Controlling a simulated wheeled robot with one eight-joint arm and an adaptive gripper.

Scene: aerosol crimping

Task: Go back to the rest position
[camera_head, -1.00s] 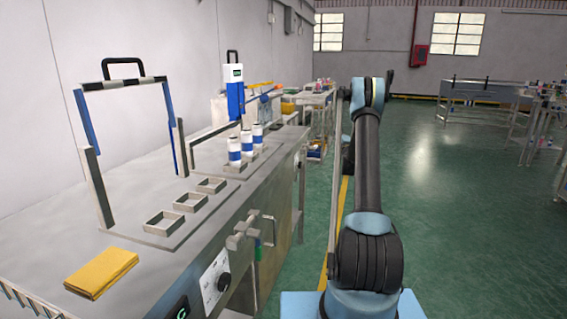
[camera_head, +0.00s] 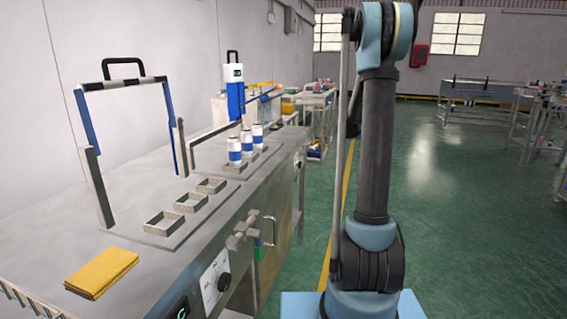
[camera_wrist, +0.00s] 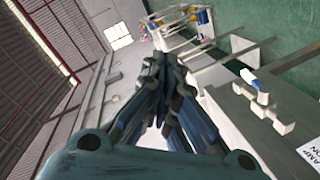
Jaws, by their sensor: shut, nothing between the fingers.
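My gripper (camera_wrist: 163,72) shows in the wrist view with its dark fingers together at the tips and nothing between them. It is in the air, apart from the bench. In the head view my arm stands raised beside the bench, and no gripper fingers can be made out there. The steel bench (camera_head: 265,205) is on the left. Several white and blue cans (camera_head: 246,142) stand upright in holders on it. Three square empty holders (camera_head: 191,203) sit in front of them.
A frame with a black handle (camera_head: 124,69) and a white and blue device (camera_head: 234,90) stand on the bench. A folded yellow cloth (camera_head: 101,271) lies at its near edge. The green floor (camera_head: 440,220) right of my arm is clear. Other tables (camera_head: 478,90) stand farther back.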

